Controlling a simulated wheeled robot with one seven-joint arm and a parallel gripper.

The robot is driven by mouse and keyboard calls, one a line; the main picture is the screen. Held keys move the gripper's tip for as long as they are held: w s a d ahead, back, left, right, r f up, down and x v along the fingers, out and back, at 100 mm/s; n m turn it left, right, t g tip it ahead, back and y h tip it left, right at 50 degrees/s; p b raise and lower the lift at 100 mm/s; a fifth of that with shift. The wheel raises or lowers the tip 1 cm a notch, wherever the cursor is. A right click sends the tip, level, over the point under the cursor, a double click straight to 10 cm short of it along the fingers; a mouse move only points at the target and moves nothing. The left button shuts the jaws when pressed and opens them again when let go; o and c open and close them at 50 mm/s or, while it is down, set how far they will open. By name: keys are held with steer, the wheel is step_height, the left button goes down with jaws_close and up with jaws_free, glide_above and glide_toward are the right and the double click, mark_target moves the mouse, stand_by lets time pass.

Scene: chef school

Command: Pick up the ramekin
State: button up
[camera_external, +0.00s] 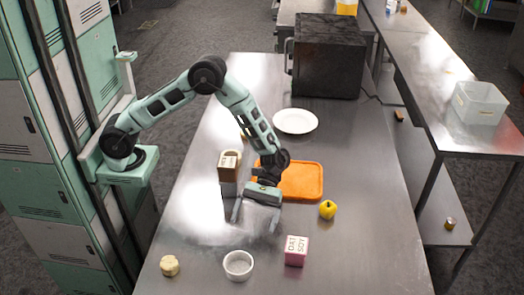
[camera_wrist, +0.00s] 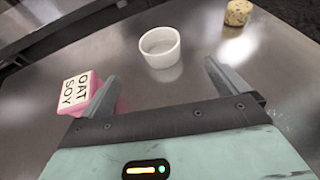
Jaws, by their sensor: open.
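The ramekin is a small white round cup (camera_external: 238,265) standing upright on the metal table near its front edge. It also shows in the wrist view (camera_wrist: 160,47), ahead of the fingertips and roughly between their lines. My gripper (camera_external: 256,221) is open and empty, pointing down above the table, behind the ramekin in the external view. In the wrist view its two fingers (camera_wrist: 158,78) are spread wide, and the ramekin is apart from both.
A pink-and-white carton (camera_external: 296,251) stands right of the ramekin; in the wrist view it (camera_wrist: 80,92) is beside the left finger. A beige cylindrical item (camera_external: 169,265) stands left. A yellow apple-like fruit (camera_external: 328,209), an orange tray (camera_external: 313,181), a brown-and-white carton (camera_external: 228,172) and a white plate (camera_external: 295,121) sit farther back.

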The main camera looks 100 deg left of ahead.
steer(key=p, duration=0.2)
glide_toward(234, 277)
steer(key=shift+s+d+f, duration=0.3)
steer(key=shift+d+f, duration=0.3)
steer(key=shift+f+p+x, duration=0.2)
steer(key=shift+p+x, duration=0.45)
steer(key=shift+x, duration=1.65)
steer(key=shift+a, duration=0.1)
steer(key=c, duration=1.1)
